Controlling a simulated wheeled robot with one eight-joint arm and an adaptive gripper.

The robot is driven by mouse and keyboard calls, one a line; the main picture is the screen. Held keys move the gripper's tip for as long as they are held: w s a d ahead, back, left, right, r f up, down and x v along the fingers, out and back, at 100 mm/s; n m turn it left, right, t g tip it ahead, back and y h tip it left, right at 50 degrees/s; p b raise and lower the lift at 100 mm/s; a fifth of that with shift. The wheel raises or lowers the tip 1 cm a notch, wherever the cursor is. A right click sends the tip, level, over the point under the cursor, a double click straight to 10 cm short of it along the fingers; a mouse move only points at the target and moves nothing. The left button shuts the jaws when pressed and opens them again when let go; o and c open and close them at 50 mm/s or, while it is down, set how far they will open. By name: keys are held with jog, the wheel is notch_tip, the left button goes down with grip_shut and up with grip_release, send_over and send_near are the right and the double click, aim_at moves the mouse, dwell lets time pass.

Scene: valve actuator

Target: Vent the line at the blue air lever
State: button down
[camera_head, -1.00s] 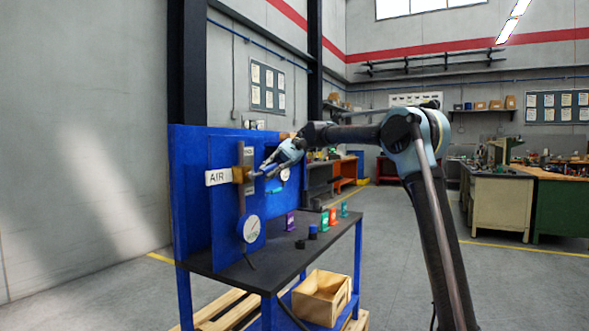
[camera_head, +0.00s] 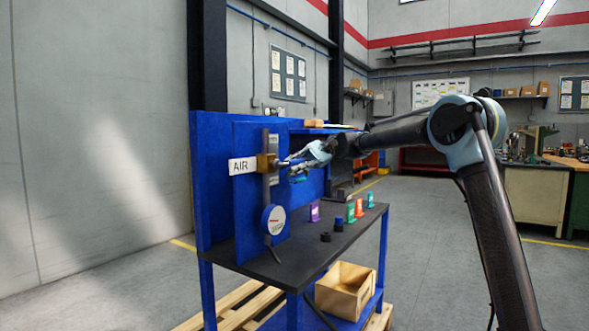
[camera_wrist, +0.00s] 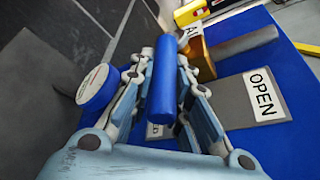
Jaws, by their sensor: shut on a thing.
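The blue air lever (camera_wrist: 160,95) runs between the two fingers of my gripper (camera_wrist: 163,63) in the wrist view. My gripper is shut on it, with a finger along each side. The brass valve body (camera_wrist: 200,55) is just beyond the fingertips. An "OPEN" label (camera_wrist: 263,93) is on the plate to the right; another label is mostly hidden behind the fingers. In the head view, my gripper (camera_head: 288,161) reaches in from the right to the brass valve (camera_head: 267,163), beside the white "AIR" sign (camera_head: 242,166). The lever is too small to make out clearly there.
A round gauge (camera_head: 273,219) is below the valve on the blue panel (camera_head: 215,190). The dark bench top (camera_head: 285,265) holds several small coloured tags and dark caps. Open floor lies to the right.

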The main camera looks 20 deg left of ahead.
jog(key=shift+w, duration=0.2)
jog(key=c, duration=1.5)
grip_release()
jog(key=shift+w+d+f, duration=0.1)
notch_tip(320, 180, up, 10)
